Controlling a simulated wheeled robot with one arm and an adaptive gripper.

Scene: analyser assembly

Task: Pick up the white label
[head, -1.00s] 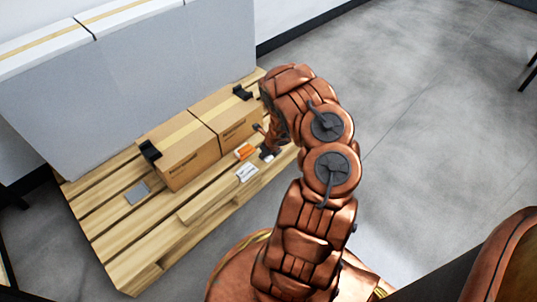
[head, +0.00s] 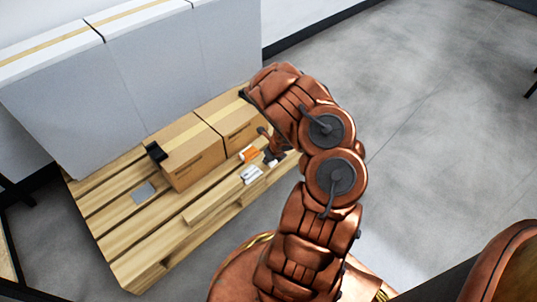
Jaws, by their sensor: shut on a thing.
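The white label (head: 252,175) is a small white piece with dark marks at the front part of the wooden pallet, in front of the boxes. My gripper (head: 266,149) is low over the pallet, at the label's upper right side. It is shut on the white label, though the contact is small and partly hidden by the fingers and my arm. I cannot tell whether the label is clear of the wood. A small orange and white piece (head: 249,154) lies just behind the label, close to the fingers.
Two cardboard boxes (head: 192,173) with tape and dark corner pieces stand behind the label on the pallet (head: 150,242). A flat grey piece (head: 144,191) lies left of them. A large grey-white block (head: 95,105) stands behind.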

